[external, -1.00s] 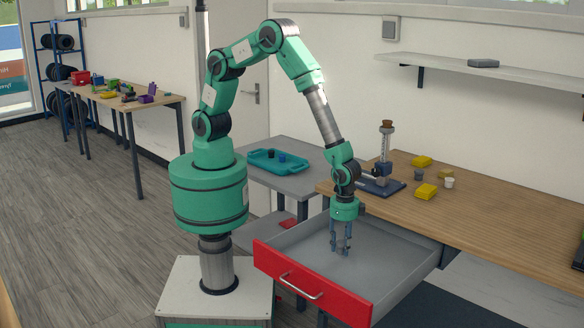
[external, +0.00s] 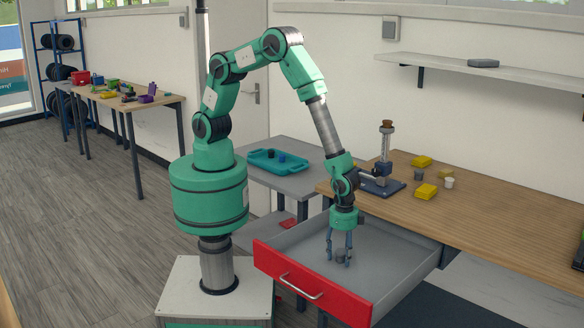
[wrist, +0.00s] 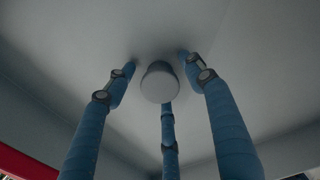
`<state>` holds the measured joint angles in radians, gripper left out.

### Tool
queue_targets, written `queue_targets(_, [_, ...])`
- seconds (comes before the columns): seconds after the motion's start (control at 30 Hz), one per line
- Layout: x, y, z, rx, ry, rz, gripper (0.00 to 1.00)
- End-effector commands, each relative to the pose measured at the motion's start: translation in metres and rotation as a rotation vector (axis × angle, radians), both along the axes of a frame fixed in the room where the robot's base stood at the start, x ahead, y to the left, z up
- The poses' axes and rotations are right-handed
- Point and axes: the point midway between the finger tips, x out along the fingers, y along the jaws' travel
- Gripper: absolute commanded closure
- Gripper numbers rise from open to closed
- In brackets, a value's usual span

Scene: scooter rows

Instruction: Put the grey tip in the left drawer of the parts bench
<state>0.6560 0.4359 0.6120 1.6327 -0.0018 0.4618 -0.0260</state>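The grey tip (external: 340,255) is a small grey cylinder in the open drawer (external: 395,258), which has a red front and a grey inside. My gripper (external: 339,262) is down inside the drawer, with its blue fingers spread around the tip. In the wrist view the tip (wrist: 160,82) shows its round top between the fingers, with gaps at the two side fingers. The third finger (wrist: 168,135) overlaps near the tip's lower edge, and I cannot tell whether it touches. The tip appears to rest on the drawer floor.
The wooden parts bench (external: 500,215) holds a press-like stand (external: 386,165), yellow blocks (external: 426,191), a small grey piece (external: 418,174) and a white cup (external: 449,183). A grey side table with a teal tray (external: 278,161) stands behind. The drawer walls surround my gripper.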

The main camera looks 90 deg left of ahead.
Motion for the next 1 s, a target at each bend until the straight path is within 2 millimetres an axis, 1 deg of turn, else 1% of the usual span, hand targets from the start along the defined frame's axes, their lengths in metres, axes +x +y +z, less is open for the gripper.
queue_targets(0.27, [0.0,0.0,0.002,-0.001,-0.001,0.0,0.47])
queue_targets(0.47, [0.001,-0.001,0.016,-0.001,-0.002,0.0,0.47])
queue_targets(0.67, [0.001,0.0,0.042,-0.002,-0.002,0.0,0.47])
queue_targets(1.0, [0.001,-0.001,0.098,-0.002,-0.002,0.0,0.47])
